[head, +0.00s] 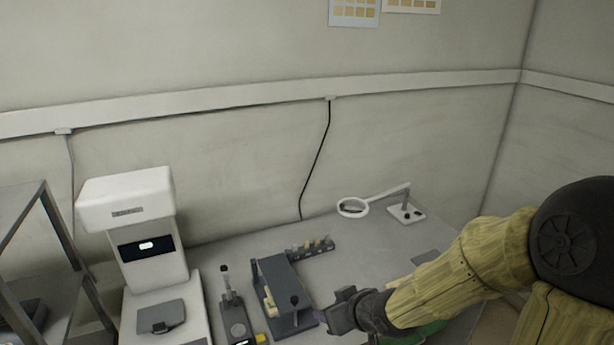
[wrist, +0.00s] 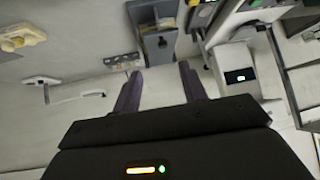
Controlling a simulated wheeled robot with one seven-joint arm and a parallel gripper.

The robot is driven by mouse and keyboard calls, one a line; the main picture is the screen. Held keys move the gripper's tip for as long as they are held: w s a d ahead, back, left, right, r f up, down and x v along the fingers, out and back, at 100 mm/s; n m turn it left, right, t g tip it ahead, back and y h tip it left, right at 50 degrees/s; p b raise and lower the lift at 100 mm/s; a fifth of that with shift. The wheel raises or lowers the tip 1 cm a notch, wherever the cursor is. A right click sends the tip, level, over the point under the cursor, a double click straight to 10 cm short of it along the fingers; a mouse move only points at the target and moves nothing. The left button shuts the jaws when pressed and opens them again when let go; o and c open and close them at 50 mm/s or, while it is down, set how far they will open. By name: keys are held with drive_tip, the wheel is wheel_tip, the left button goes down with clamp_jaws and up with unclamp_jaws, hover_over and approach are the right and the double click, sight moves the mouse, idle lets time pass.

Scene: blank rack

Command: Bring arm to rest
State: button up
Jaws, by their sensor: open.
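My arm comes in from the right in the head view, and my gripper (head: 333,314) is over the front part of the bench, just right of a grey rack (head: 290,285). In the wrist view my gripper (wrist: 160,85) shows two dark fingers spread apart with nothing between them. The grey rack (wrist: 152,45) lies beyond the fingertips in that view. In the head view pale blocks show along the rack's left side. I cannot tell whether the gripper touches the rack.
A white machine (head: 140,245) with a dark screen stands at the left, beside a metal frame (head: 40,250). A small dark device (head: 237,318) sits between machine and rack. A magnifier (head: 354,207) and a strip of small pieces (head: 312,247) lie behind.

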drive_tip(key=s+d+r+m+g+h+p, duration=0.1)
drive_tip(key=s+d+m+g+h+p, duration=0.1)
drive_tip(key=s+d+m+g+h, duration=0.3)
drive_tip(key=shift+s+d+m, duration=0.4)
drive_tip(key=shift+s+d, duration=1.25)
drive_tip(key=shift+s, duration=1.15)
